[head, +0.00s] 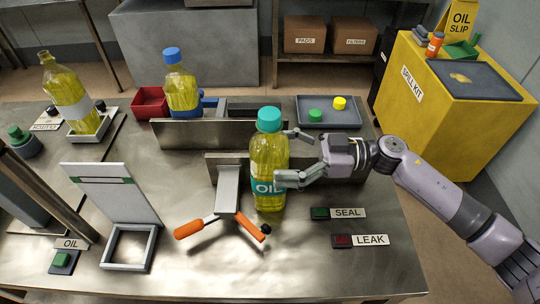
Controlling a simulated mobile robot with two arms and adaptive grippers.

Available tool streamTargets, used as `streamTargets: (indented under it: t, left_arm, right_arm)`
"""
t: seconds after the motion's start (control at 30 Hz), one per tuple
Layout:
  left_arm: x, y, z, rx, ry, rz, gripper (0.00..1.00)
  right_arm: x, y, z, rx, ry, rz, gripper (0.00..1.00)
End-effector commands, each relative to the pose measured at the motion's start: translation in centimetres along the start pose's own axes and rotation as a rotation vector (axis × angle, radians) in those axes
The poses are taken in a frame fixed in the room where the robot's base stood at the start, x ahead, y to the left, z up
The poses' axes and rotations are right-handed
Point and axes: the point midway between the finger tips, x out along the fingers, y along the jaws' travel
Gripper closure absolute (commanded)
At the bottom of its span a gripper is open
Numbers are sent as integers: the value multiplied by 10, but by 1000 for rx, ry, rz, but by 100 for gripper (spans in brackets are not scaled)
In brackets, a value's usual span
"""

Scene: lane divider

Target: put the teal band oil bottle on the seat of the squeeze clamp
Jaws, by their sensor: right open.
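The teal band oil bottle (268,164) has a teal cap and yellow oil. It stands upright near the table's middle, in front of the low metal dividers. The squeeze clamp (228,190) is just left of it, a grey piece with two orange handles spread toward the front. I cannot make out its seat clearly, nor whether the bottle's base touches the clamp. My right gripper (291,157) reaches in from the right with its fingers open, one in front of the bottle and one toward its back right side. My left gripper is not in view.
Metal dividers (180,134) stand behind the bottle. A blue-capped bottle (181,90) is beyond them, and another oil bottle (68,95) is at the far left. A white square frame (128,247) is front left. SEAL (348,213) and LEAK (370,240) labels lie at right.

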Motion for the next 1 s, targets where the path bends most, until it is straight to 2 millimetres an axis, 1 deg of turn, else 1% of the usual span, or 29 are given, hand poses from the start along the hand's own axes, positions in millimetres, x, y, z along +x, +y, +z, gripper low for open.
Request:
streamTargets:
  t: [0.03, 0.2, 0.3, 0.4, 0.5, 0.6, 1.0]
  left_arm:
    - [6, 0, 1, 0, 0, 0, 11]
    - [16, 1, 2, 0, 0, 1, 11]
    - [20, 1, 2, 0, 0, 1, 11]
    - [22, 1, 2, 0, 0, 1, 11]
    - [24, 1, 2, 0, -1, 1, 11]
    - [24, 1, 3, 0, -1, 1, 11]
    - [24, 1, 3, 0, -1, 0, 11]
  right_arm:
    - [-13, 1, 4, 0, -4, 4, 14]
    - [-51, 1, 4, -1, -4, 4, 14]
    - [-69, 1, 4, 1, -3, 4, 14]
    - [-83, 1, 2, 0, -2, 3, 14]
    - [-91, 0, 1, 1, 0, 1, 14]
    - [-95, 0, 1, 0, 0, 1, 14]
    - [-95, 0, 0, 1, 0, 1, 14]
